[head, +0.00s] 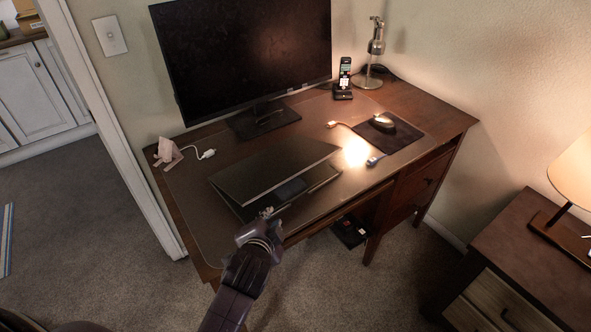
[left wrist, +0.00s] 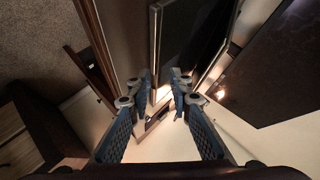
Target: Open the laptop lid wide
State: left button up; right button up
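The dark laptop stands on the desk blotter in front of the monitor. Its lid (head: 265,170) is partly raised, leaving a wedge-shaped gap at the front above the base (head: 290,190). I cannot tell whether a fingertip touches the lid. My right gripper is not in view.
A large monitor (head: 245,50) stands behind the laptop. A mouse (head: 383,122) on a dark pad, a phone (head: 343,80) and a metal lamp (head: 376,45) are to the right. A white cable (head: 207,154) lies at the left. The blotter (head: 190,190) is bare left of the laptop.

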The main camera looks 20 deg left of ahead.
aim_at(296, 173)
pick_arm(q)
jog(key=w+d+r+m+t, duration=0.35)
jog(key=w+r, duration=0.25)
jog(key=w, duration=0.3)
jog(key=shift+m, duration=0.25)
jog(key=x, duration=0.4)
jog(key=a+x, duration=0.1)
jog(key=x, duration=0.2)
jog(key=shift+f, duration=0.15)
grip_shut()
grip_release()
jog(key=shift+s, duration=0.15)
